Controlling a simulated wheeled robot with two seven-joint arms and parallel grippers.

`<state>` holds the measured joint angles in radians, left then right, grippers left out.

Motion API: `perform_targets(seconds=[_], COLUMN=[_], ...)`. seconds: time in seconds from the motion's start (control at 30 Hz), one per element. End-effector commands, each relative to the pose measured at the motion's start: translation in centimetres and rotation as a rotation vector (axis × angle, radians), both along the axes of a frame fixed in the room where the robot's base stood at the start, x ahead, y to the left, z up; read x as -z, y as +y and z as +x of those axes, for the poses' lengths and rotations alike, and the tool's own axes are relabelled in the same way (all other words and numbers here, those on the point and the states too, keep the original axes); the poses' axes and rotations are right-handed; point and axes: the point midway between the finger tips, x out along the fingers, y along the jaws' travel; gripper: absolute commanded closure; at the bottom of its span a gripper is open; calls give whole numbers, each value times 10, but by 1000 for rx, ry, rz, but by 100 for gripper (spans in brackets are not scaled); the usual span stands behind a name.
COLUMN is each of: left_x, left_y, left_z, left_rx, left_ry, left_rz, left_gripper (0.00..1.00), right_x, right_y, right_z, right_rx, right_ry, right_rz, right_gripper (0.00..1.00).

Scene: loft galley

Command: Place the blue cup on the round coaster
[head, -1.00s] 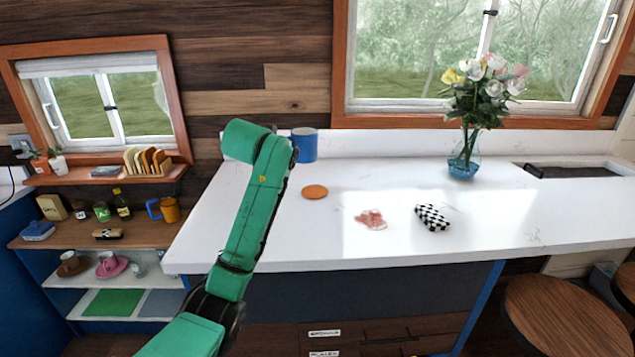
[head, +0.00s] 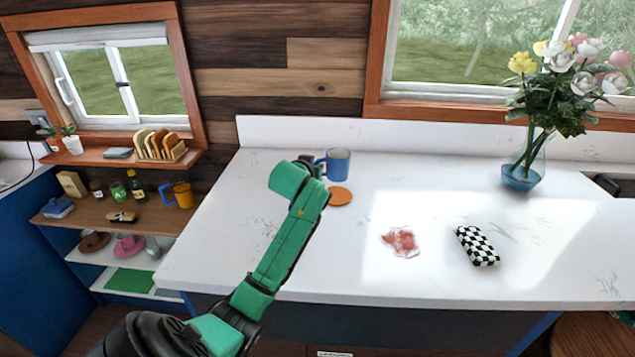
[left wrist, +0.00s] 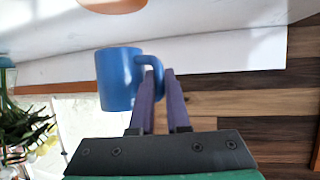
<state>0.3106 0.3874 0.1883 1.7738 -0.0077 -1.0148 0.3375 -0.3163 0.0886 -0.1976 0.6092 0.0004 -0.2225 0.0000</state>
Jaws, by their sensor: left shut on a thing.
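The blue cup (head: 338,165) is upright at the back of the white counter, just behind the round orange coaster (head: 340,196) in the head view. My left gripper (head: 316,168) is shut on the cup's handle, to the left of the cup body; the arm partly hides the jaws. In the left wrist view, which looks upside down, the two fingers (left wrist: 160,80) close on the handle of the cup (left wrist: 118,80). Part of the coaster (left wrist: 112,4) shows at the top edge. I cannot tell whether the cup touches the counter. My right gripper is out of view.
A glass vase of flowers (head: 523,176) stands farther right. A backsplash (head: 440,141) runs behind. The counter between is clear.

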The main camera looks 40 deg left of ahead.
Motion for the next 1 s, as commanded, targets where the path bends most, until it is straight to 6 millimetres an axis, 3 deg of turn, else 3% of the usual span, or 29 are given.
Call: perform_targets(seconds=[0.3,0.6,0.63,0.7,1.0], left_x=[56,63,63,63,62], left_y=[0,0,0,0,0], left_z=[0,0,0,0,0], left_rx=[0,0,0,0,0], left_ry=[1,-4,-2,-2,-2], left_rz=[-1,2,1,1,1], left_gripper=[100,100,74,56,56], right_x=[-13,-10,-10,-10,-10], right_y=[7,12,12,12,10], right_z=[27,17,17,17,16], right_rx=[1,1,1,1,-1], right_ry=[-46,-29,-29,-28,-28], right_rz=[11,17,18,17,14], right_gripper=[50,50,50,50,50])
